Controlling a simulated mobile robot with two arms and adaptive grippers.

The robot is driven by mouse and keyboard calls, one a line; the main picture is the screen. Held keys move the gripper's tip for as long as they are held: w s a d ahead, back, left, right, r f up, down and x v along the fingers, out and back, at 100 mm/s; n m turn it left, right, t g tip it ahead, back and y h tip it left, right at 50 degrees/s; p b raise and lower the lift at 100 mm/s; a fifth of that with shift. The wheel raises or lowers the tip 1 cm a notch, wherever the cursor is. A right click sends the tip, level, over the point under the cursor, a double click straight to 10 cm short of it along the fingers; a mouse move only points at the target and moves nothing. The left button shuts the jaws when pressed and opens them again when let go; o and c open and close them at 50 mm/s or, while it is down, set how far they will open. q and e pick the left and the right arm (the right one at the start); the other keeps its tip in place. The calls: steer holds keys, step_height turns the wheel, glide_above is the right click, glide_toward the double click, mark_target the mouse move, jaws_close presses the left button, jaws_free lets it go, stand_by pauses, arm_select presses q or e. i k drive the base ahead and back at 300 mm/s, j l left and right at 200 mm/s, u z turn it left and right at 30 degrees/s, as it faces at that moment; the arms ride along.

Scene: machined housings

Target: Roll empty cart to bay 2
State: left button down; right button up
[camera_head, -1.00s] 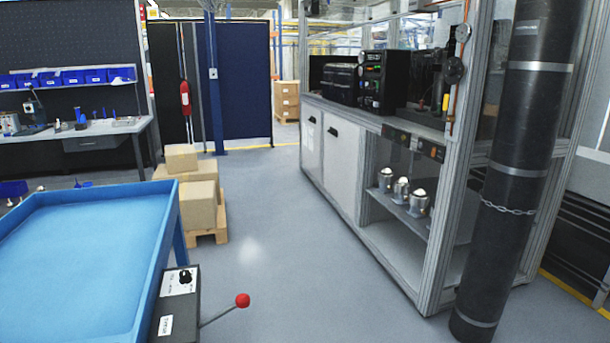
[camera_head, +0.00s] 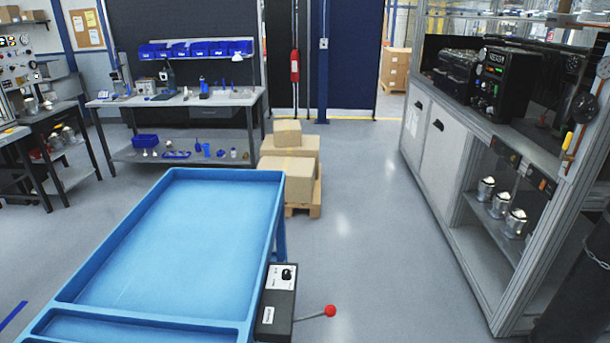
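A blue cart (camera_head: 277,215) with an empty tray top stands in the lower left and middle of the head view. Its main tray is bare, and a narrower front section (camera_head: 130,330) runs along the near edge. A dark control box (camera_head: 277,308) with a light panel is at its right side, with a lever ending in a red knob (camera_head: 330,311). The cart's wheels are hidden. No bay number is readable. Neither of my grippers shows in this view.
Cardboard boxes (camera_head: 288,180) on a wooden pallet stand just behind the cart's right far corner. A workbench (camera_head: 180,101) is at the back left. A grey machine cabinet (camera_head: 441,155) with metal housings (camera_head: 515,223) lines the right. Clear floor (camera_head: 365,220) lies between the boxes and cabinet.

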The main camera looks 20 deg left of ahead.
mark_target(193, 261)
steer(key=u, duration=1.35)
